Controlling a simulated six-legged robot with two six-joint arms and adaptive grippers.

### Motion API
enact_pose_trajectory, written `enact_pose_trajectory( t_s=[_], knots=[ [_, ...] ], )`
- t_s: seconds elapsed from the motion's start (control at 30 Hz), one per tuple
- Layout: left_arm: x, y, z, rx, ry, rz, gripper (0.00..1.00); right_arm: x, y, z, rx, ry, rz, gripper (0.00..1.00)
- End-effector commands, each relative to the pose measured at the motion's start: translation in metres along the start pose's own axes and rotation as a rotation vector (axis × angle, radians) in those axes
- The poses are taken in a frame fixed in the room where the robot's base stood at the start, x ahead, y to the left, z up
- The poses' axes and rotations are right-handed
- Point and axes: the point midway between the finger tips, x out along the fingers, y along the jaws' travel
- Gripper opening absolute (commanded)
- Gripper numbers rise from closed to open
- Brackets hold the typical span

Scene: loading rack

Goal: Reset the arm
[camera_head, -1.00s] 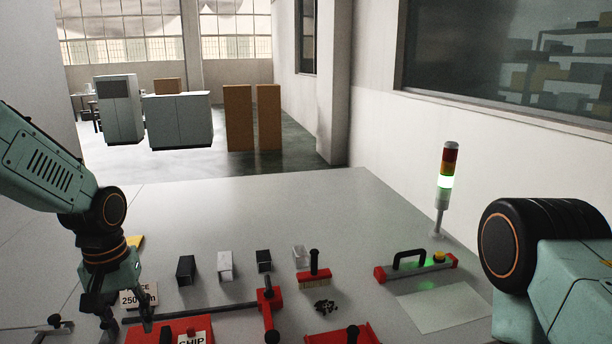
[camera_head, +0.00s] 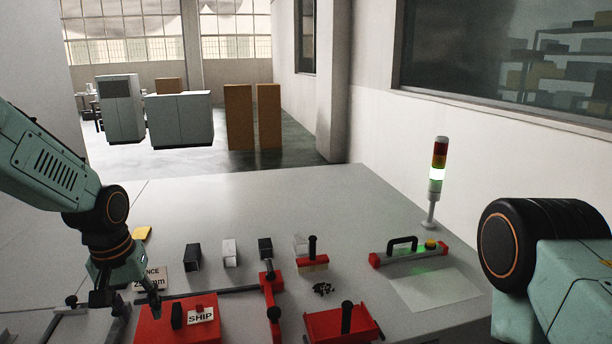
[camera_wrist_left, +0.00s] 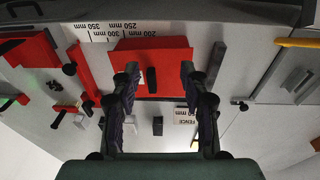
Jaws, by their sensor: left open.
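My left gripper (camera_head: 132,304) hangs over the left front of the table (camera_head: 250,200), beside the red block with the SHIP label (camera_head: 201,315). In the left wrist view my left gripper (camera_wrist_left: 156,85) has its two fingers spread wide, with nothing held between them. The red block (camera_wrist_left: 178,50) with its black knob shows past the fingertips there. Of my right arm (camera_head: 560,255) only a part shows at the right edge of the head view; its gripper is out of the picture.
A FENCE sign (camera_head: 152,277) stands behind the left gripper. A signal tower (camera_head: 437,180) stands at the right. The table's rear is clear.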

Motion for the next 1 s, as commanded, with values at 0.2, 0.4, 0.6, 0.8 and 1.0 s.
enact_pose_trajectory(
  t_s=[0.2, 0.4, 0.6, 0.8, 1.0],
  knots=[
    [0.011, 0.017, -0.011, 0.037, 0.120, 0.065, 0.45, 0.001, 0.000, 0.000, 0.000, 0.000, 0.000, 0.33],
    [0.055, 0.034, 0.002, 0.077, 0.224, 0.117, 0.45, 0.016, 0.000, 0.000, 0.000, 0.001, 0.000, 0.33],
    [0.159, 0.041, 0.065, 0.120, 0.277, 0.133, 0.45, 0.061, 0.000, 0.000, 0.000, 0.000, 0.000, 0.33],
    [0.244, 0.030, 0.140, 0.148, 0.267, 0.103, 0.45, 0.104, 0.001, 0.000, 0.000, 0.000, 0.000, 0.33],
    [0.314, 0.012, 0.220, 0.172, 0.201, 0.057, 0.45, 0.145, 0.001, 0.000, 0.000, 0.000, 0.000, 0.33]
  ],
)
